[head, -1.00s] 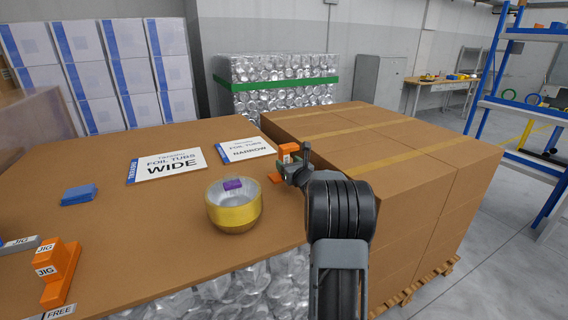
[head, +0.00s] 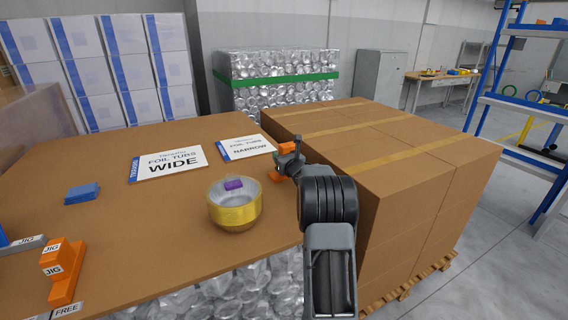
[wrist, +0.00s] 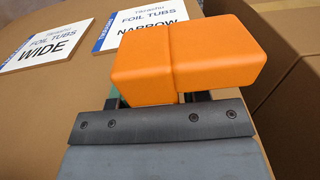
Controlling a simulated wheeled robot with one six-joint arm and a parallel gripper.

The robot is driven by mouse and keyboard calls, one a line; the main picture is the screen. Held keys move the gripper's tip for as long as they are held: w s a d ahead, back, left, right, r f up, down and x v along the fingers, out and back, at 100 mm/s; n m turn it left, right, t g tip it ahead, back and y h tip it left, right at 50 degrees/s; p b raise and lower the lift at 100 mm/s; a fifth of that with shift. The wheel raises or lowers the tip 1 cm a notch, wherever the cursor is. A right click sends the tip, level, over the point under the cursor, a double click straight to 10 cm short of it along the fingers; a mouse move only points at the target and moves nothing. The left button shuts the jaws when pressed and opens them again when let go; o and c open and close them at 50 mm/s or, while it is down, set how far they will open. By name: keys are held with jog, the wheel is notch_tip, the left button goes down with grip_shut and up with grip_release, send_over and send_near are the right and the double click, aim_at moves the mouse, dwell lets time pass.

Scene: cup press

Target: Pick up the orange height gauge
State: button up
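The orange height gauge (head: 287,148) stands near the right edge of the brown table, with an orange top block and an orange foot. My gripper (head: 288,161) is at the gauge, between its top and foot, reaching in from the right. In the wrist view the orange top block (wrist: 185,55) fills the middle, just beyond the dark gripper body. Parts of the two fingers show apart beneath the block. The block hides the fingertips and the gauge's stem, so I cannot tell whether the fingers touch it.
A gold-sided bowl (head: 235,209) with a purple piece stands left of my gripper. The NARROW sign (head: 246,148) and WIDE sign (head: 167,163) lie behind. A blue block (head: 82,194) and an orange jig (head: 63,271) sit at left. Cardboard boxes (head: 420,190) stand close on the right.

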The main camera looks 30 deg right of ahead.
jog(key=c, duration=0.7)
jog(key=shift+r, duration=0.1)
